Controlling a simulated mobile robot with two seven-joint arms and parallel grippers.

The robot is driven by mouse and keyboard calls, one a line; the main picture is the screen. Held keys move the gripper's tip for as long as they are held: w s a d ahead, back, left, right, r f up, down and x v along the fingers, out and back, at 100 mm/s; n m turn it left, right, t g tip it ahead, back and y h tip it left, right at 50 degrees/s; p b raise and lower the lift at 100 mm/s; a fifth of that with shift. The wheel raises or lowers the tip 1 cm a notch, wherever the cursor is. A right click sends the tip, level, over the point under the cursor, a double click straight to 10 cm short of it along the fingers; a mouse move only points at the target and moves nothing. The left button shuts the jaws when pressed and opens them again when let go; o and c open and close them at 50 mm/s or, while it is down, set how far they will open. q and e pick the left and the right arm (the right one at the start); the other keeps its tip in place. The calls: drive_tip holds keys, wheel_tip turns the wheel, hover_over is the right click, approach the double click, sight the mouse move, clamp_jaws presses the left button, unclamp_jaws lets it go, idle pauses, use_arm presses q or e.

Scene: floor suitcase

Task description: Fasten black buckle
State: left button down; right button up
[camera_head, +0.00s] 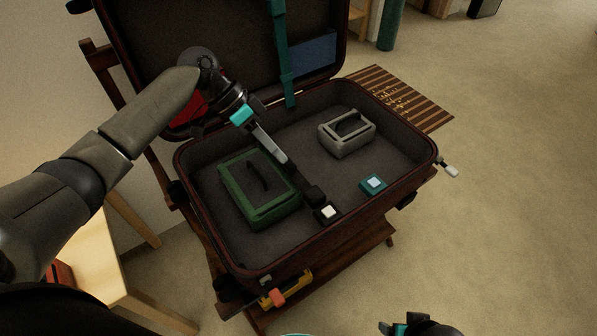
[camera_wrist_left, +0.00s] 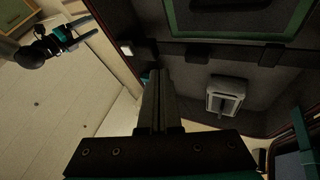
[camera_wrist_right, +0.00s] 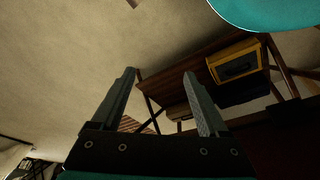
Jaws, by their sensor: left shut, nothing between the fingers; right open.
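The black buckle (camera_head: 328,211), with a white button, lies at the suitcase's near inner edge. A dark strap with a black piece (camera_head: 314,193) runs up to it; whether the two are joined I cannot tell. The white button also shows in the left wrist view (camera_wrist_left: 126,48). My left gripper (camera_head: 284,158) is shut and empty, over the suitcase between the green case and the grey case, its tips pointing at the strap. Its fingers fill the middle of the left wrist view (camera_wrist_left: 158,72). My right gripper (camera_head: 402,327) is open and empty, low in front of the suitcase.
The open suitcase (camera_head: 224,253) rests on a wooden rack. Inside are a green case (camera_head: 226,186), a grey case (camera_head: 352,146) and a teal buckle (camera_head: 373,184). A teal strap (camera_head: 282,55) hangs on the raised lid. Floor to the right is clear.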

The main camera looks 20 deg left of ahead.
use_arm(q)
drive_tip(key=b, duration=0.3)
hover_over(299, 186)
drive_tip(key=a, duration=0.1)
wheel_tip(299, 186, down, 5)
drive_tip(key=shift+a+f, duration=0.1)
drive_tip(key=shift+x, duration=0.85)
use_arm(e)
wheel_tip(299, 186, up, 8)
drive_tip(key=w+t, duration=0.1)
drive_tip(key=shift+w+f, duration=0.15)
drive_tip(key=shift+f, duration=0.1)
drive_tip(key=shift+a, duration=0.1)
